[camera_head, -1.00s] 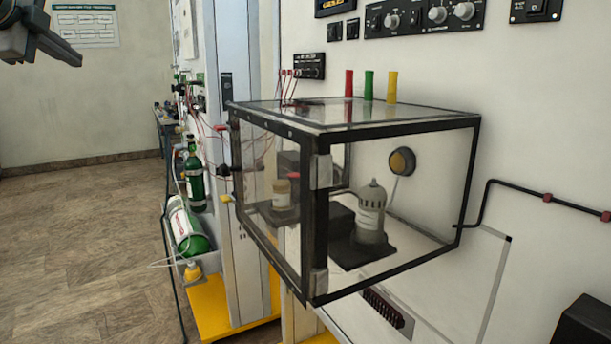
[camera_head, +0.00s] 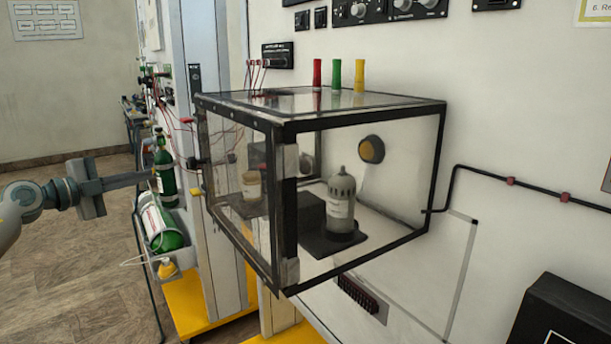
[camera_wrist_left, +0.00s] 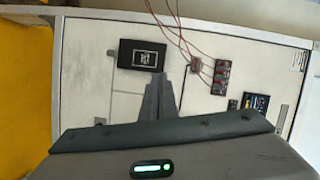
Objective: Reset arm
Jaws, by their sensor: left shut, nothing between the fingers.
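My left gripper (camera_head: 150,179) comes in from the left edge in the head view, with its fingers pointing right. The fingers are shut together with nothing between them. They overlap the upright green bottle (camera_head: 164,165) in the picture; I cannot tell how far apart they are in depth. In the left wrist view the closed fingers (camera_wrist_left: 158,100) stand out against a white panel (camera_wrist_left: 90,90). My right gripper is not in view.
A clear box with a black frame (camera_head: 287,210) stands out from the white wall at the centre. A second green bottle (camera_head: 162,232) lies in a holder below the upright one. A black box (camera_head: 565,318) is at the lower right. Floor (camera_head: 70,270) is open at left.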

